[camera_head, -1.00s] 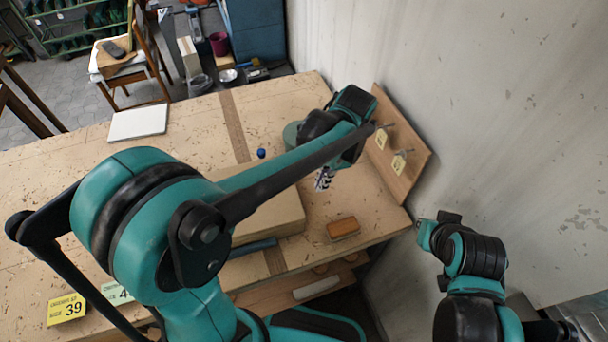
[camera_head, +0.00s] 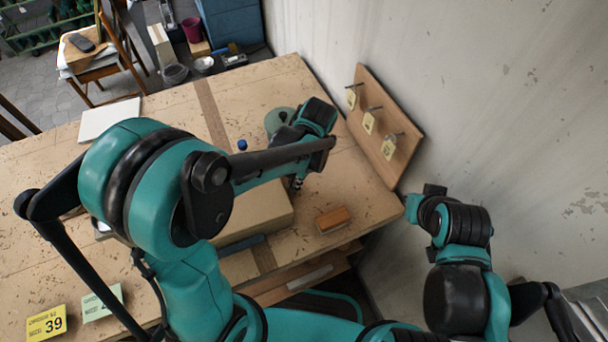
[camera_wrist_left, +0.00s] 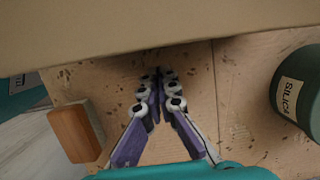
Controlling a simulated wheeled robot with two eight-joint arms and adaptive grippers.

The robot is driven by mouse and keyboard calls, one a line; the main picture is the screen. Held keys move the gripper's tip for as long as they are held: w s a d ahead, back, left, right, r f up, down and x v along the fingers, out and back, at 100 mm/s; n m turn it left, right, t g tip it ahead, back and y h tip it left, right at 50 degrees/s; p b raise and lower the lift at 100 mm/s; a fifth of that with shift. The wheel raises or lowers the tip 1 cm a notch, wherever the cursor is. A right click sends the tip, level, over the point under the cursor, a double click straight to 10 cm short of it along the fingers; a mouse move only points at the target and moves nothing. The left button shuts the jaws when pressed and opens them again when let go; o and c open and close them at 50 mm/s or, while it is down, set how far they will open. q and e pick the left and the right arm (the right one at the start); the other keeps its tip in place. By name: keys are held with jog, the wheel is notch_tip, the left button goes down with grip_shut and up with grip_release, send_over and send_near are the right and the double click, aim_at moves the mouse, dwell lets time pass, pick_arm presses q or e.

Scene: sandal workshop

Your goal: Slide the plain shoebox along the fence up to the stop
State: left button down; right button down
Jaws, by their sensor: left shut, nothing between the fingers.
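The plain shoebox (camera_head: 262,212) is a tan box lying on the workbench, partly hidden behind my left arm. Its side (camera_wrist_left: 150,30) fills the top of the left wrist view. My left gripper (camera_head: 296,187) is shut and empty, low over the bench at the box's right end. In the left wrist view its fingertips (camera_wrist_left: 160,80) point at the box's side, very close; I cannot tell whether they touch. A blue bar (camera_head: 240,246) lies along the box's front. I cannot make out which piece is the fence or the stop. My right gripper (camera_head: 422,203) is by the wall, its jaws unclear.
An orange-brown block (camera_head: 332,219) lies right of the box. A green tin (camera_wrist_left: 302,88) stands near the gripper, with a small blue-capped item (camera_head: 242,145) nearby. A tagged hook board (camera_head: 380,125) leans by the wall. The bench's right front corner is mostly clear.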

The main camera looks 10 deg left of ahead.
pick_arm(q)
jog(key=shift+s+a, duration=0.55)
jog(key=shift+a, duration=0.2)
jog(key=shift+s+a, duration=0.1)
jog(key=shift+a, duration=0.05)
jog(key=shift+s+a, duration=0.4)
jog(key=shift+a, duration=0.2)
jog(key=shift+d, duration=0.1)
